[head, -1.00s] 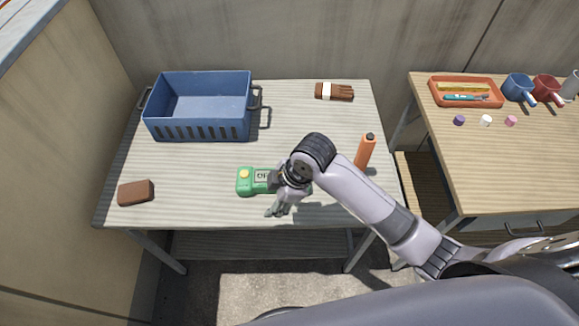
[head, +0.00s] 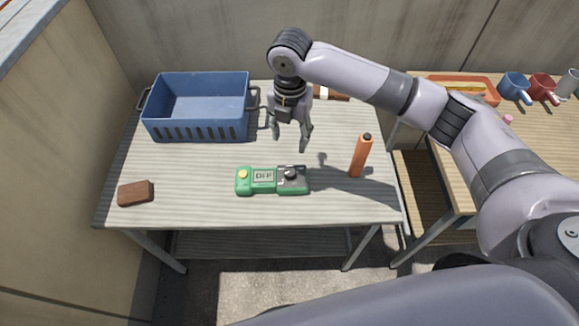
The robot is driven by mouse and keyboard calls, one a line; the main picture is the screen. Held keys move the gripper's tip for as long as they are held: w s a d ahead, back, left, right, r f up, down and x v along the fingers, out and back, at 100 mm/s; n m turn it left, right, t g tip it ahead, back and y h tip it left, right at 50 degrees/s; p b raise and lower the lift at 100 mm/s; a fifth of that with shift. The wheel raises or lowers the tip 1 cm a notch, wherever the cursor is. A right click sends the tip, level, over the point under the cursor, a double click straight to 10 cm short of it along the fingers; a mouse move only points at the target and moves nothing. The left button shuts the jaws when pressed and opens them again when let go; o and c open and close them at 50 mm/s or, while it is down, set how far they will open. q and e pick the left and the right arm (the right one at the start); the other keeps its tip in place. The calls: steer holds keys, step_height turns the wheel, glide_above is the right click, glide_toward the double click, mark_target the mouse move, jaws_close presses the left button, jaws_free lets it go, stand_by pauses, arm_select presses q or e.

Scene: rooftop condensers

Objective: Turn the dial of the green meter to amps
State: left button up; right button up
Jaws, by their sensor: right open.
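The green meter (head: 264,186) lies flat near the front middle of the light table. Its screen (head: 264,175) appears to read OFF. A yellow round part (head: 244,175) is at its left end. The dark dial (head: 291,173) sits on a grey panel at its right end. My right gripper (head: 290,142) hangs above the table, fingers pointing down, behind and above the dial. It is open and empty, apart from the meter. My left gripper is out of view.
A blue crate (head: 198,134) stands at the back left, a brown block (head: 135,193) at the front left. An orange cylinder (head: 360,157) with a dark top stands upright right of the meter. A brown bundle (head: 330,94) is partly hidden behind my arm. A second table holds mugs (head: 515,86).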

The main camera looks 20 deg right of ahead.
mark_target(290, 171)
step_height(290, 171, down, 15)
steer(key=shift+r+p, duration=0.2)
steer(key=shift+p, duration=0.4)
steer(key=shift+c, duration=0.4)
jaws_close()
